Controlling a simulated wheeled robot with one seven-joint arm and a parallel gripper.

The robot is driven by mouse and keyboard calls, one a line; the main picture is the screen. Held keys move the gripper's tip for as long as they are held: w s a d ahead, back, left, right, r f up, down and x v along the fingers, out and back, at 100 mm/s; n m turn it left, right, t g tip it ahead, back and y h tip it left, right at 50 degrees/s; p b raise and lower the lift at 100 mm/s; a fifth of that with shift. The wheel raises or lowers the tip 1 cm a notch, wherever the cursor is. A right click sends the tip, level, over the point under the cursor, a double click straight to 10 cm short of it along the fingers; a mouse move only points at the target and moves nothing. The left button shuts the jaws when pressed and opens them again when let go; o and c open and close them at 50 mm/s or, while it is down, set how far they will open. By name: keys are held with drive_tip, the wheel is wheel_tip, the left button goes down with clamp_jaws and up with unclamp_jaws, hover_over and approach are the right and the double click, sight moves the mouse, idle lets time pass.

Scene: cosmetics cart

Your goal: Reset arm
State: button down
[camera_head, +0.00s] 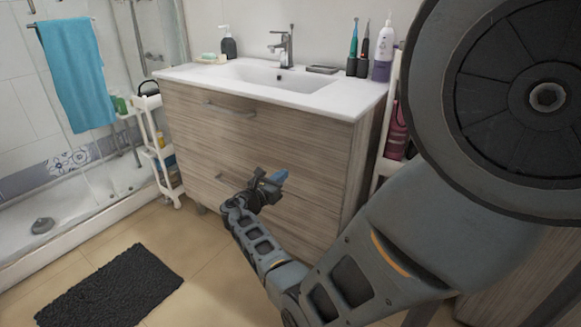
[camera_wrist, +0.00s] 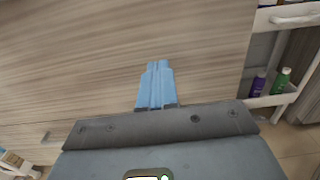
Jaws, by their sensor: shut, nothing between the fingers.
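My gripper (camera_head: 272,182) is in front of the lower drawer of the wooden vanity (camera_head: 240,140) in the head view, with my arm reaching in from the right. In the wrist view its blue fingers (camera_wrist: 156,84) are together, with nothing between them. The vanity's wood front (camera_wrist: 90,50) fills most of the wrist view behind the fingers. I cannot tell the exact gap between fingertips and wood.
A white cart (camera_head: 158,150) with bottles stands left of the vanity; another white rack (camera_head: 390,160) stands on its right, partly hidden by my arm. A dark mat (camera_head: 110,288) lies on the floor. The sink top (camera_head: 330,98) holds bottles and toothbrushes. A blue towel (camera_head: 75,72) hangs left.

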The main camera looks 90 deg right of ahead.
drive_tip(key=shift+v, duration=2.05)
drive_tip(key=w+a+f+m+t+y+p, duration=0.1)
drive_tip(key=a+f+t+y+p, duration=0.2)
drive_tip(key=a+t, duration=0.8)
drive_tip(key=a+f+t+y+p, duration=0.25)
drive_tip(key=a+f+t, duration=0.3)
drive_tip(key=a, duration=1.25)
drive_tip(key=s+a+r+m+t+y+p, duration=0.1)
drive_tip(key=s+a+r+m+t+y, duration=0.25)
drive_tip(key=a+r, duration=0.55)
drive_tip(key=s+a+r+m+t+y+p, duration=0.1)
drive_tip(key=s+a+r+m+t+y, duration=0.2)
drive_tip(key=a+r, duration=0.65)
drive_tip(key=s+a+r+m+y, duration=0.1)
drive_tip(key=a+r+m, duration=0.1)
drive_tip(key=r, duration=0.3)
drive_tip(key=s+a+r+m+t+y, duration=0.1)
drive_tip(key=s+a+r+m+y, duration=0.1)
drive_tip(key=r, duration=0.2)
drive_tip(key=shift+a+r+p, duration=0.3)
drive_tip(key=shift+r+p, duration=0.1)
